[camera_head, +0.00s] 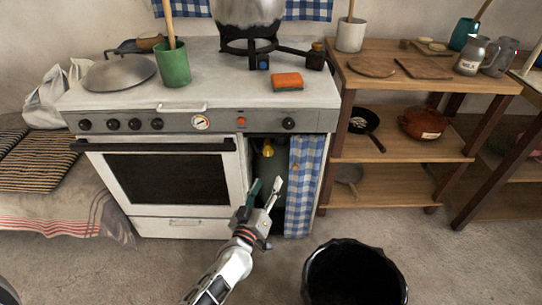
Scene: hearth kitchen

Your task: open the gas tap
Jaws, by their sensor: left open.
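A green gas bottle (269,166) stands in the dark, open compartment at the right end of the stove. A small yellow fitting (267,150), which looks like the gas tap, sits at its top. Its handle position is too small to tell. My left gripper (265,184) is open and empty, with its fingers pointing up toward the compartment, below the yellow fitting in the picture. The fingers appear apart from the fitting. They and the wrist cover the lower part of the bottle. My right gripper is not in view.
A blue checked curtain (304,185) hangs at the compartment's right side. The white stove (184,222) borders it on the left. A black bucket (353,252) stands on the floor to the right of my arm. A wooden shelf (405,148) stands further right.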

